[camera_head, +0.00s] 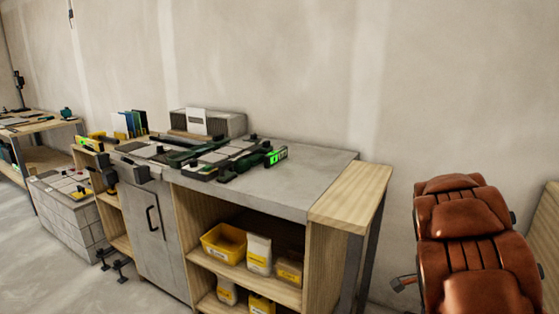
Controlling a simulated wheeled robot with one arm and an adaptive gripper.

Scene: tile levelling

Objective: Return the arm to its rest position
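My arm and gripper do not show in the head view, so their pose cannot be seen. The workbench (315,180) stands against the wall with a grey top. Dark green tools and tiles lie on its top (215,157), with a device with a lit green display (277,156) near them.
A brown leather chair (475,225) stands at the right. Yellow bins (223,243) and bags (259,254) fill the open shelves. A low tiled block (65,205) and a second bench (38,127) are at the left. Floor shows at the lower left.

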